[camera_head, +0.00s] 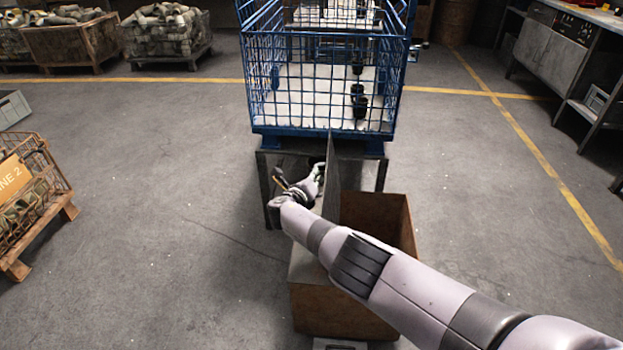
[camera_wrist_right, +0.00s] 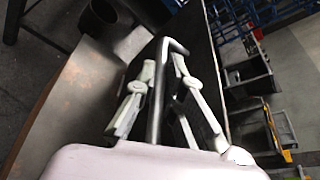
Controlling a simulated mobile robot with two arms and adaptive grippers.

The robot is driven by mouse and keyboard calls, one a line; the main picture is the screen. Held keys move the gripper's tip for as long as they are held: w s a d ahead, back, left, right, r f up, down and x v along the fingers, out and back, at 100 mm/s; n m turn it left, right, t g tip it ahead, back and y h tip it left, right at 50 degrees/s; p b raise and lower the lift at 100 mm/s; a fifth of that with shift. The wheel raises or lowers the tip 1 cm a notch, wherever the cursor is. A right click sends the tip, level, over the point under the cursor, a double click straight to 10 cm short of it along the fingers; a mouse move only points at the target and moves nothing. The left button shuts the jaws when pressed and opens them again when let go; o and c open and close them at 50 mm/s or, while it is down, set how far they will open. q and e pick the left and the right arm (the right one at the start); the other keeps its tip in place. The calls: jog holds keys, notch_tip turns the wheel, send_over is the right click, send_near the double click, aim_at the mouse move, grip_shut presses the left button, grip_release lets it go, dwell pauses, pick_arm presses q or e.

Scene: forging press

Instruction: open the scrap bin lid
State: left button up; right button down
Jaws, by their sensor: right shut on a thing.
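The scrap bin (camera_head: 345,312) is a rusty brown metal box low in the middle of the head view, partly hidden behind my right arm. Its right part is open and shows a brown inside. The lid (camera_head: 333,172) is a thin dark grey panel standing steeply raised, seen almost edge-on; it also shows as a dark panel in the wrist view (camera_wrist_right: 200,55). My right gripper (camera_head: 317,172) is on the left side of the lid. In the wrist view its pale fingers (camera_wrist_right: 165,75) are closed around the dark bar handle (camera_wrist_right: 155,110). My left gripper is not in view.
A blue wire cage (camera_head: 325,132) stands on a dark metal stand (camera_head: 272,210) right behind the bin. A wire crate (camera_head: 40,205) is at the left, a workbench (camera_head: 555,55) at the upper right. The floor on both sides is clear.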

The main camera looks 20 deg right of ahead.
aim_at(325, 202)
jog(key=shift+f, duration=0.1)
jog(key=c, duration=2)
grip_release()
jog(key=shift+o, duration=0.2)
jog(key=v, duration=1.2)
